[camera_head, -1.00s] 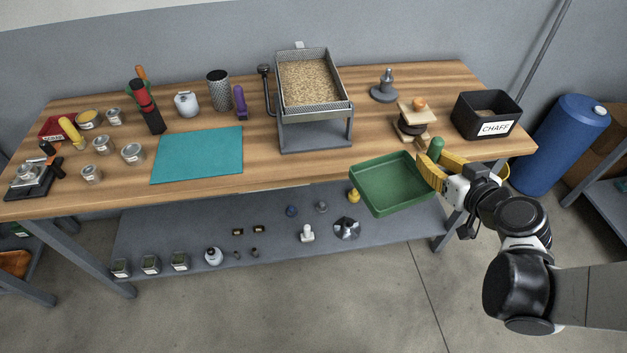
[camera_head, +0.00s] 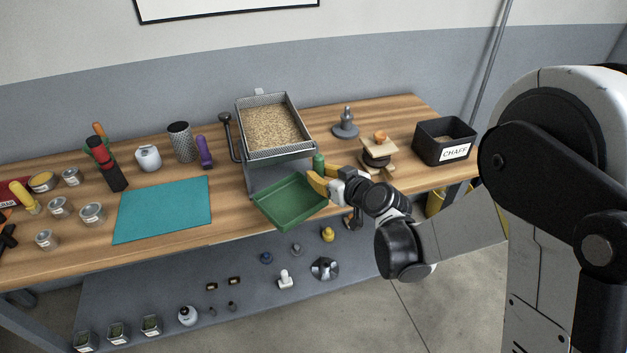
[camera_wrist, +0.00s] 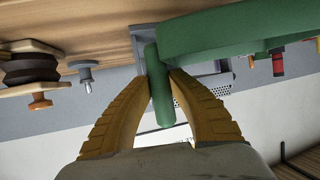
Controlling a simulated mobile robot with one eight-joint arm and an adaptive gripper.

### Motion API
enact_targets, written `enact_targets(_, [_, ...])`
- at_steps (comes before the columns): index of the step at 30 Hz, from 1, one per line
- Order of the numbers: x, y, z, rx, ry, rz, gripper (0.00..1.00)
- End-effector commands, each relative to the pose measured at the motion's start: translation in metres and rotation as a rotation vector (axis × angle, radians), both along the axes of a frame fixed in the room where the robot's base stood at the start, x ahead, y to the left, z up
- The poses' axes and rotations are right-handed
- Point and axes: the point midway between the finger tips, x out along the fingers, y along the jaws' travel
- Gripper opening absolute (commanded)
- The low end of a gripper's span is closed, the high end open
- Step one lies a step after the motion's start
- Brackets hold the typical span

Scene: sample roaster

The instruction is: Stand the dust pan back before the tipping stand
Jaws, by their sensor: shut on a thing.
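The green dust pan (camera_head: 287,204) is in front of the tipping stand (camera_head: 262,177), close to the bench's front edge. In the head view I cannot tell whether its underside touches the bench. My gripper (camera_head: 318,184) has its yellow fingers shut on the pan's upright green handle at the pan's right. In the wrist view my gripper (camera_wrist: 162,88) pinches the green handle (camera_wrist: 158,90), and part of the pan (camera_wrist: 215,32) shows at the upper right. The stand carries a mesh tray of beans (camera_head: 270,126), and the pan hides part of its base.
A teal mat (camera_head: 163,209) lies left of the pan. Right of the stand are a grey tamper-like piece (camera_head: 346,125), a wooden stacked piece (camera_head: 377,157) and the black chaff bin (camera_head: 445,142). Several small items sit on the shelf (camera_head: 240,316) below.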

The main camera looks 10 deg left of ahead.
Motion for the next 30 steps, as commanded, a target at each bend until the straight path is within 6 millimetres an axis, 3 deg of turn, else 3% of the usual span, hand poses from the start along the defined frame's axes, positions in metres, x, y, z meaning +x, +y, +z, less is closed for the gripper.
enact_targets(9, [0.021, 0.022, -0.001, 0.001, -0.001, 0.0, 0.0])
enact_targets(12, [0.02, 0.02, -0.025, 0.0, 0.0, -0.001, 0.0])
enact_targets(15, [0.02, 0.02, -0.037, 0.0, 0.0, -0.001, 0.0])
enact_targets(30, [0.02, 0.019, -0.042, 0.0, 0.0, -0.001, 0.0])
